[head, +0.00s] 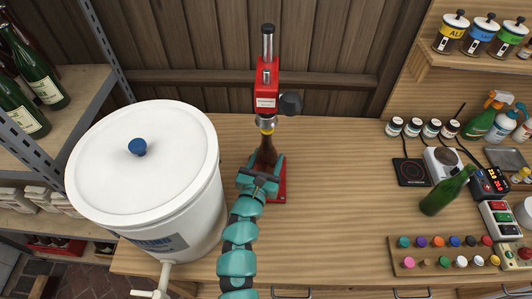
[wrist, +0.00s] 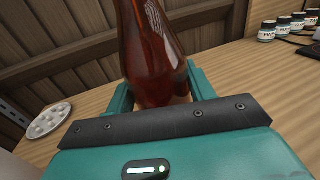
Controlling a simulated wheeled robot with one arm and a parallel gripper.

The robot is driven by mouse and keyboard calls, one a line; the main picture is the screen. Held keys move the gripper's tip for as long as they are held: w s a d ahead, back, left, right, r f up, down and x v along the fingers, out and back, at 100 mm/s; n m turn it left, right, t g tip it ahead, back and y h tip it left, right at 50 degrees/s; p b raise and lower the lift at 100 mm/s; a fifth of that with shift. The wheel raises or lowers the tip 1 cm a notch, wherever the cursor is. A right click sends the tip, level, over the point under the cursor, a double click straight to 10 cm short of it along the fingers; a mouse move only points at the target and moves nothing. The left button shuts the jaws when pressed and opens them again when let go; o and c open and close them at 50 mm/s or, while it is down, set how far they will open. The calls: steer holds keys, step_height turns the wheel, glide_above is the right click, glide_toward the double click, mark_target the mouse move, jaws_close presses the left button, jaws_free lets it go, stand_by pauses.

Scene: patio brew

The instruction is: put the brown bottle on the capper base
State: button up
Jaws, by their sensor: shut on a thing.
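The brown bottle (head: 267,151) is held upright in my gripper (head: 260,174), with its neck and yellowish cap end just under the head of the red bench capper (head: 266,85). In the wrist view the brown bottle (wrist: 153,45) stands between the teal fingers of my gripper (wrist: 155,90), which are shut on it. The red capper base (head: 281,188) shows to the right of the gripper and around the bottle's foot. My gripper hides the bottle's lower end, so I cannot tell whether it touches the base.
A large white bucket (head: 190,205) with a lid stands close to the left of my arm. A green bottle (head: 444,192), a scale, small jars (head: 412,127) and a rack of coloured caps (head: 445,262) are on the right. The table between is clear.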

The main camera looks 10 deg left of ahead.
step_height(320, 180, down, 2)
steer(key=shift+w+f, duration=0.15)
steer(key=shift+f, duration=0.05)
steer(key=shift+r, duration=0.15)
steer(key=o, duration=1.4)
